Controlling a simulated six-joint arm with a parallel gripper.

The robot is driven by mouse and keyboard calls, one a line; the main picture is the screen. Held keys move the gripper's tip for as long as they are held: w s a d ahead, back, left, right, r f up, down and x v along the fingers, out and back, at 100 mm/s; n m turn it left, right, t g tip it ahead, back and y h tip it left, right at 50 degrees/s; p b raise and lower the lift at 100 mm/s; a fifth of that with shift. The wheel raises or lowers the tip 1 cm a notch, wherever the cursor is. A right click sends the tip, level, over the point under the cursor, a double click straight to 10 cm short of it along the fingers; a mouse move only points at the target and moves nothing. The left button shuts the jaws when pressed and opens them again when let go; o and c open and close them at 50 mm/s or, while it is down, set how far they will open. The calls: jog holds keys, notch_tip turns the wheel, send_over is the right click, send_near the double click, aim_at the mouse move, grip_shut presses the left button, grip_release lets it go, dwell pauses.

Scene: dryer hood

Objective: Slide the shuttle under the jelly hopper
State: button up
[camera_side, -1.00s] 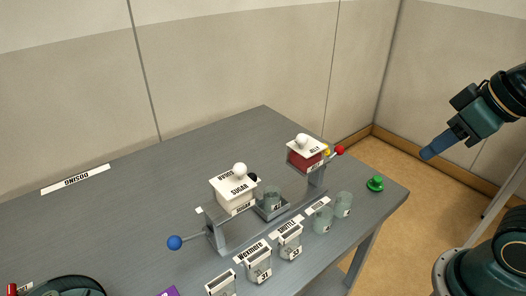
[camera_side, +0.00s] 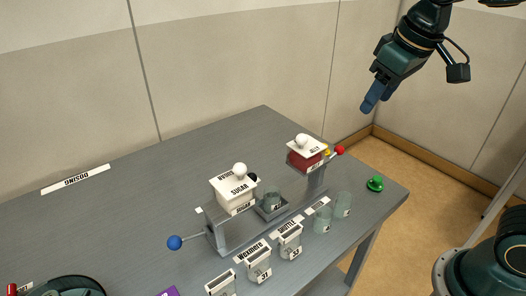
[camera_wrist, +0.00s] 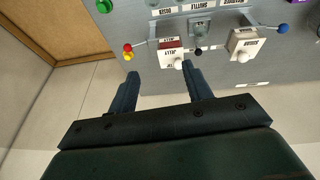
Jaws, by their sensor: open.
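The shuttle (camera_side: 262,213) is a small grey tray on the rail between the two hoppers, nearer the sugar hopper, with a clear cup (camera_side: 272,201) standing on it. A black knob (camera_wrist: 198,52) shows beside it in the wrist view. The jelly hopper (camera_side: 306,156), white-lidded with a red body, stands at the rail's right end; it also shows in the wrist view (camera_wrist: 171,53). The white sugar hopper (camera_side: 233,190) stands at the left. My gripper (camera_side: 375,100) is open and empty, in the air above and right of the jelly hopper.
A blue-knobbed lever (camera_side: 175,242) sticks out left of the sugar hopper. Red (camera_side: 340,150) and yellow knobs sit beside the jelly hopper. A green button (camera_side: 375,184) is near the table's right corner. Clear cups (camera_side: 343,204) and labelled containers (camera_side: 258,263) line the front.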

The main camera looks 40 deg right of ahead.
jog(key=w+a+g, duration=0.1)
jog(key=w+a, duration=0.2)
jog(key=w, duration=0.5)
jog(key=n+g+h, duration=0.1)
jog(key=g+h, duration=0.1)
jog(key=g, duration=0.1)
send_over(251, 175)
jog(key=a, duration=0.3)
jog(key=a+x, duration=0.3)
jog(key=x, duration=1.2)
jog(key=shift+s+f, duration=0.2)
jog(key=shift+f, duration=0.15)
jog(key=shift+f, duration=0.1)
jog(key=x, duration=1.3)
jog(key=shift+w+a+f, duration=0.1)
jog(key=shift+w+f, duration=0.15)
jog(key=shift+f, duration=0.05)
